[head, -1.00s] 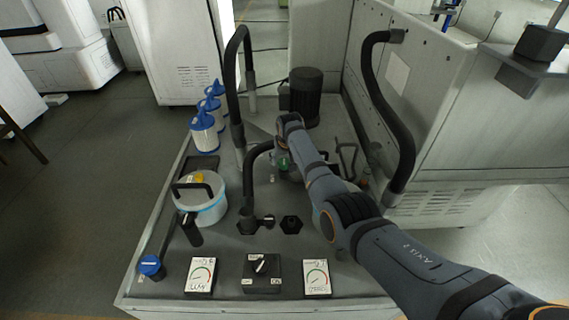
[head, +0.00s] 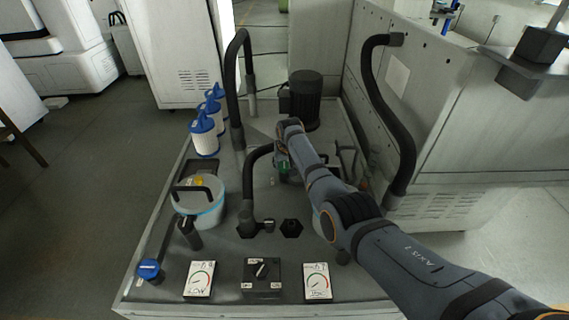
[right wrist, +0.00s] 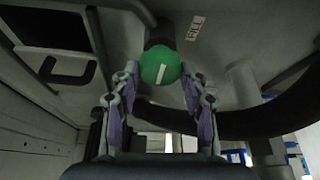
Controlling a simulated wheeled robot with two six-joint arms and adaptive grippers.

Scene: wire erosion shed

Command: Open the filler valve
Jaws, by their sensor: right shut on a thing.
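A round green knob (right wrist: 160,66) with a white line on its face sits on a dark stem beside a label reading FILL (right wrist: 195,28). In the right wrist view the white line runs near upright, a little tilted. My right gripper (right wrist: 160,78) has its two fingers on either side of the knob, shut on it. In the head view the green knob (head: 284,167) shows only as a small patch below my right wrist, and the fingers are mostly hidden there. My left gripper is not in view.
A lidded pail (head: 207,212), blue-topped filters (head: 205,135), a black motor (head: 306,98) and black hoses (head: 232,90) stand around the deck. Two dial gauges (head: 199,279) flank a black switch box (head: 262,280) at the front. A tall grey cabinet (head: 445,130) bounds the right side.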

